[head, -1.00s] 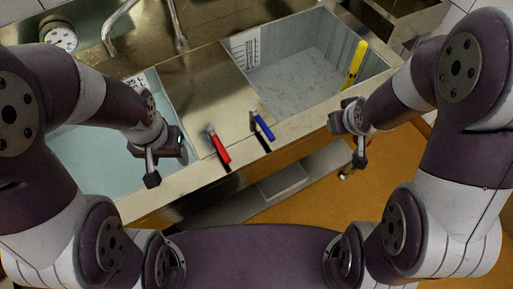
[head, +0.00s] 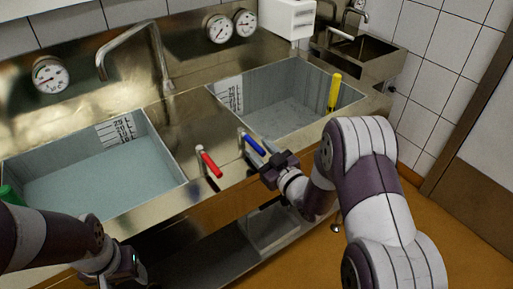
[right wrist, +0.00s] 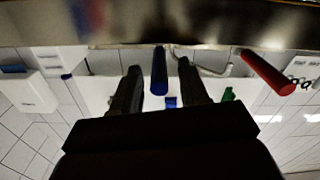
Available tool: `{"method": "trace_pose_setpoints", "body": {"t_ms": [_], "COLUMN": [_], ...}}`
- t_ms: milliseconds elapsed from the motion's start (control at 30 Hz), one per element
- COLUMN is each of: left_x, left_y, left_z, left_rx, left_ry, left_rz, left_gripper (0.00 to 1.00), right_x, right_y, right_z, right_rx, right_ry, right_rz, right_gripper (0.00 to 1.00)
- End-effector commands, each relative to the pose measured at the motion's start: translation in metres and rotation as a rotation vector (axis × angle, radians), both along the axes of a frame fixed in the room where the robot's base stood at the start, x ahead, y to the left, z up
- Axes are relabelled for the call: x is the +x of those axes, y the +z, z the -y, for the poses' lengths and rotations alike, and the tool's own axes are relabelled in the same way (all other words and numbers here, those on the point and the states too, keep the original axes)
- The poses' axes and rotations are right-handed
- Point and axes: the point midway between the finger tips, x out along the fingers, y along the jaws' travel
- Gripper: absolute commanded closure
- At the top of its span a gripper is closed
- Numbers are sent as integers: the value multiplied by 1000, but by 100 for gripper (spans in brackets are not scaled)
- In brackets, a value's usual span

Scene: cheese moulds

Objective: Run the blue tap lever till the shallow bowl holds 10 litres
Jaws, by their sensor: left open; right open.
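The blue tap lever (head: 252,144) sticks out from the front of the steel counter, right of the red lever (head: 210,163). My right gripper (head: 272,165) is open in front of it. In the right wrist view the blue lever (right wrist: 159,72) shows between the two open fingers, with a gap on both sides. The right basin (head: 312,127) has a grey floor and a marked scale (head: 230,95); I cannot tell how much water it holds. The left basin (head: 95,172) holds pale blue water. I cannot tell which is the shallow bowl. My left gripper (head: 122,268) is at the lower left, open.
A bent spout (head: 135,38) rises behind the left basin. The red lever (right wrist: 268,72) is close beside my right gripper. Round gauges (head: 219,28) are on the back wall. A small steel sink (head: 355,48) is at the back right.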

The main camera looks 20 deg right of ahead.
Motion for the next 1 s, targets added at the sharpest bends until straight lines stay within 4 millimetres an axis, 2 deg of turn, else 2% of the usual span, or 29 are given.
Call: {"method": "trace_pose_setpoints", "body": {"t_ms": [133, 400, 433, 500, 567, 1000], "left_x": [0, 0, 0, 0, 0, 0], "left_y": [1, 1, 1, 1, 1, -3], "left_z": [0, 0, 0, 0, 0, 0], "left_rx": [0, 0, 0, 0, 0, 0], "left_ry": [0, 0, 0, 0, 0, 0], "left_rz": [0, 0, 0, 0, 0, 0], "left_gripper": [38, 38, 38, 38, 38, 38], "right_x": [15, 18, 18, 18, 18, 20], "right_y": [0, 0, 0, 0, 0, -1], "right_z": [-5, -6, -6, -6, -6, 1], "right_rx": [-1, 0, 0, 0, 0, -2], "right_ry": [0, -1, -1, -1, -1, 60], "right_rz": [0, -1, -1, -1, -1, 1], "right_gripper": [56, 56, 59, 82, 100, 100]}}
